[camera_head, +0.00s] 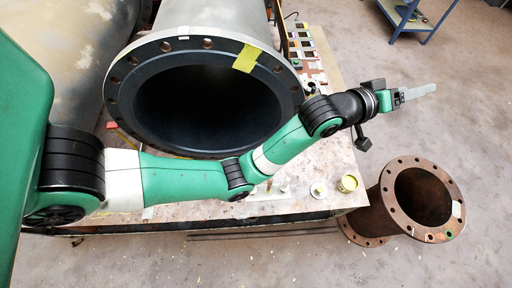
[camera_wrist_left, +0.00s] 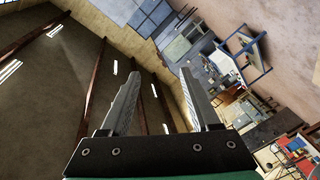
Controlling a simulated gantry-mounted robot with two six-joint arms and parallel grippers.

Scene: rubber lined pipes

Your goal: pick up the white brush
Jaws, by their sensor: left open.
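I cannot clearly make out the white brush in either view. Small pale items stand near the table's front edge, among them a small white item (camera_head: 284,187), too small to identify. My left gripper (camera_head: 415,94) reaches out to the right, past the table's right edge, and points away from the tabletop. In the left wrist view my left gripper (camera_wrist_left: 160,85) has its two fingers spread apart with nothing between them. It faces the room and ceiling. My left arm crosses in front of the table and may hide things there. My right gripper is in neither view.
A large flanged pipe (camera_head: 120,92) lies on the table (camera_head: 190,210). A yellow can (camera_head: 347,184) and a pale pot (camera_head: 318,189) stand near the front edge. A rusty flanged pipe (camera_head: 381,215) stands on the floor at right. A blue-framed bench (camera_head: 406,25) is farther back.

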